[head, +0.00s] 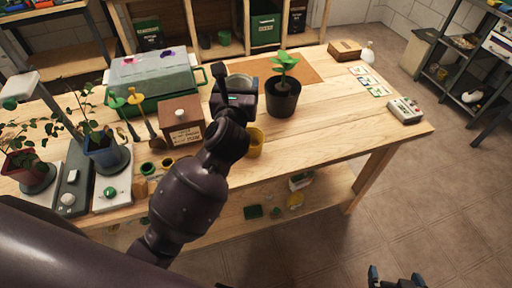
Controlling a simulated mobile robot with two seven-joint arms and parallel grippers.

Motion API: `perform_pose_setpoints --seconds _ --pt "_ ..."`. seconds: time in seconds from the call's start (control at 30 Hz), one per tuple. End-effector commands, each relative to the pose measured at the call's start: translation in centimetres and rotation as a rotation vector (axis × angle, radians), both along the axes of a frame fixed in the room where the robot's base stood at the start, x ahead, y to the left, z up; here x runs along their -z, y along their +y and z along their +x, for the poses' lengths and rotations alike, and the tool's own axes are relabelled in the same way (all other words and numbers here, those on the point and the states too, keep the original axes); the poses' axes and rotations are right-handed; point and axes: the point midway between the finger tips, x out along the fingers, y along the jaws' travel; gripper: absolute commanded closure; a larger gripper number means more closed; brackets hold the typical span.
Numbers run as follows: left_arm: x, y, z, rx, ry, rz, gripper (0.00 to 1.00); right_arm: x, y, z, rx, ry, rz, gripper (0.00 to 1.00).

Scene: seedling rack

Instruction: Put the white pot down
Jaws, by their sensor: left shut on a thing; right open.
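A pale pot (240,79), which looks like the white pot, shows only its rim and dark inside beyond my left gripper (234,88). My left gripper is shut on it over the wooden table (345,110); the gripper hides most of the pot. I cannot tell whether its base touches the table. A brown mat (306,70) lies just beyond and to the right. My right gripper (396,275) is open and empty at the bottom right, over the floor and apart from the table.
A black pot with a green seedling (283,102) stands just right of my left gripper. A yellow pot (257,141) is nearer. A brown wooden box (181,119) and a green-based propagator (152,76) stand left. The table's right part has clear room.

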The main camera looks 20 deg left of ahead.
Motion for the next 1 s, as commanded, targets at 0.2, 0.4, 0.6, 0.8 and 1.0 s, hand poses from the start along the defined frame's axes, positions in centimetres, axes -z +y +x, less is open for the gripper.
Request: perform_pose_setpoints --seconds 0.2,0.4,0.6,0.8,1.0 --pt "-2.9 -1.5 2.2 -0.054 0.018 -0.011 0.50 -0.9 0.0 0.2 -0.001 -0.009 -0.001 0.00" --pt "0.0 -1.6 2.4 -0.061 0.029 -0.007 0.50 0.1 -0.1 0.0 -0.003 -0.001 -0.003 0.00" --pt "4.5 -1.6 2.4 -0.059 0.030 -0.008 0.50 2.0 -0.2 -0.5 -0.003 0.020 -0.005 0.00" --pt "8.9 -1.6 2.4 -0.058 0.031 -0.009 0.50 4.1 -0.2 -1.2 -0.003 0.046 -0.005 0.00" --pt "12.0 -1.7 2.4 -0.057 0.026 -0.009 0.50 4.7 -0.1 -1.3 -0.004 0.054 -0.005 0.00"
